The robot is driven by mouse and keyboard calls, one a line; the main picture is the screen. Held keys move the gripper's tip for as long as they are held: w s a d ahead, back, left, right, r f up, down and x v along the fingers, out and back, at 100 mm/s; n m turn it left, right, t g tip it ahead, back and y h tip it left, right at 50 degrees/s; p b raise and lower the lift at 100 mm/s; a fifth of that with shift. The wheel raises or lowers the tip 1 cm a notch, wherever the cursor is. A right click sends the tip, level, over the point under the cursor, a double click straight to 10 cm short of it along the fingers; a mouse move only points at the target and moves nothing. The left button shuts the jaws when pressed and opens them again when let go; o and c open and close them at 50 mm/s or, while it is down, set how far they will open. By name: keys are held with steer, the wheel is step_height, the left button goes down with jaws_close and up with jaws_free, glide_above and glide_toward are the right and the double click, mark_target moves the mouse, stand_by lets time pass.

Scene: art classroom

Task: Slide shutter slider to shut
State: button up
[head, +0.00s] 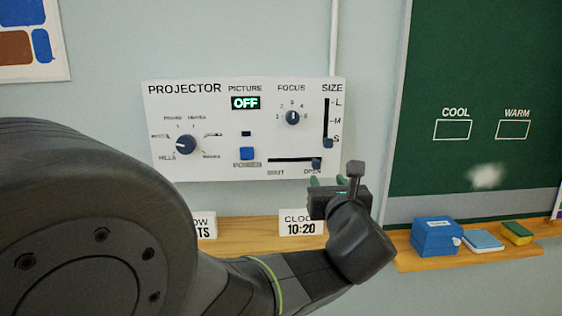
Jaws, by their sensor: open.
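The projector panel (215,168) is white and fixed to the wall. Its shutter slider (316,163) is a small blue-grey knob at the right end of a horizontal black slot (285,160), by the word OPEN. The word SHUT is under the slot's left end. My gripper (335,177) is open and empty in front of the panel's lower right corner, just below and right of the knob. It partly covers the panel's lower edge there. I cannot tell how far it stands from the panel, but no grip on the knob shows.
The size slider (328,142) is close above the shutter knob, at S. A clock sign (302,223) stands on the wooden ledge (245,234) below. A blue box (436,237) sits at right.

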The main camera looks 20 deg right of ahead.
mark_target(317, 162)
steer(key=p+x, duration=0.2)
steer(key=x, duration=1.1)
steer(key=shift+w+d, duration=0.1)
steer(key=shift+w, duration=0.05)
jaws_close()
